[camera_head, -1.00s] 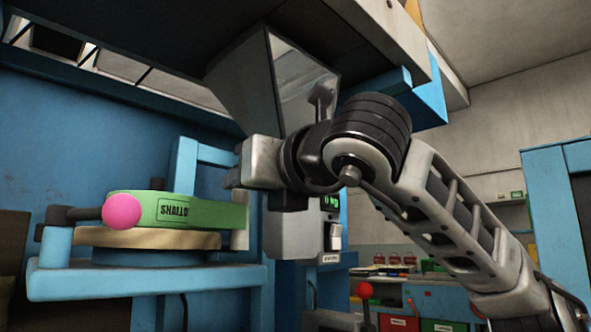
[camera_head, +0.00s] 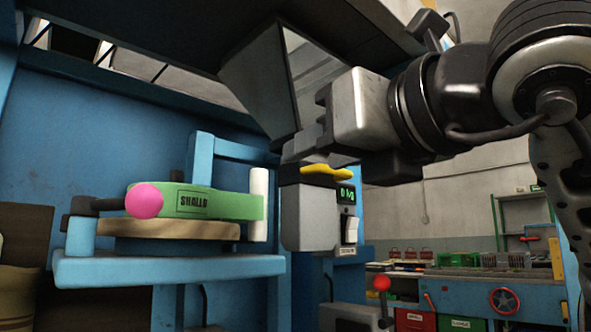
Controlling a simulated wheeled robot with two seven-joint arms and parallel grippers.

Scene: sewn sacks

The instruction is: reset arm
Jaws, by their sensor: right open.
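My right arm comes in from the right edge. My right gripper (camera_head: 308,147) is open and points left, in front of the metal chute and just above the grey scale box. Nothing shows between its fingers. The grey box (camera_head: 310,217) has a green display reading 0 kg and a yellow piece (camera_head: 328,173) on top, just below the gripper. My left gripper is out of the picture.
A green band with a pink ball (camera_head: 145,201) sits on a blue stand (camera_head: 170,269) at left. A metal chute (camera_head: 262,90) hangs above. A red-knobbed lever (camera_head: 381,283) stands low in front. A blue workbench (camera_head: 500,290) is at the back right.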

